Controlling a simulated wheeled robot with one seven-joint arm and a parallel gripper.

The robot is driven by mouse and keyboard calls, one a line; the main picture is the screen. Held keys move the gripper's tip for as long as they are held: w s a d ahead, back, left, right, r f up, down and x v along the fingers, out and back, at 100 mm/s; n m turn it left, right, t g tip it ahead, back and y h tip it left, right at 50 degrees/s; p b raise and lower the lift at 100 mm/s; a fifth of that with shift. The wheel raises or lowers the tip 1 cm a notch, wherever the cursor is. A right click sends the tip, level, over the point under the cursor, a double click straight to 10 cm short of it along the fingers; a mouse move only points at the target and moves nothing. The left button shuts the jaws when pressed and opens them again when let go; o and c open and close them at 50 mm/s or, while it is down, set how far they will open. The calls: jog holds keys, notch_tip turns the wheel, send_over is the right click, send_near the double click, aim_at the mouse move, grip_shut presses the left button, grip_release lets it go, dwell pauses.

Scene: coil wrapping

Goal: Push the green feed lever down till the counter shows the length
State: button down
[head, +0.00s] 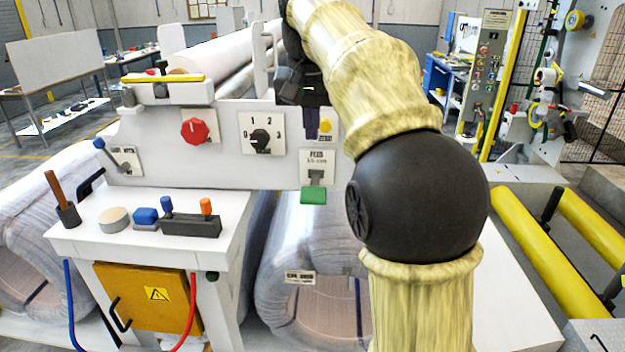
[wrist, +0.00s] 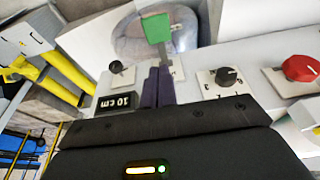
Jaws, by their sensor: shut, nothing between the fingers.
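The green feed lever (head: 314,196) sticks out at the lower edge of the white machine panel, below a plate marked FEED. In the wrist view the green lever (wrist: 155,27) is at the top, beyond my fingertips. My gripper (head: 318,136) is shut and empty, its purple fingers pointing down just above the FEED plate. In the wrist view my gripper (wrist: 158,72) covers part of that plate, and the fingertips look apart from the green handle. The counter (wrist: 117,102) reads 10 cm; I cannot make it out in the head view.
A red knob (head: 195,131) and a numbered dial (head: 261,139) are left of my fingers. A small bench (head: 150,261) with tools stands at the lower left. Wrapped coils (head: 312,265) lie below the panel. Yellow rollers (head: 535,245) are at the right.

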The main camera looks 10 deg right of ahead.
jog(key=p, duration=0.2)
send_near(313, 191)
jog(key=x, duration=0.5)
jog(key=shift+w, duration=0.1)
jog(key=shift+f, duration=0.75)
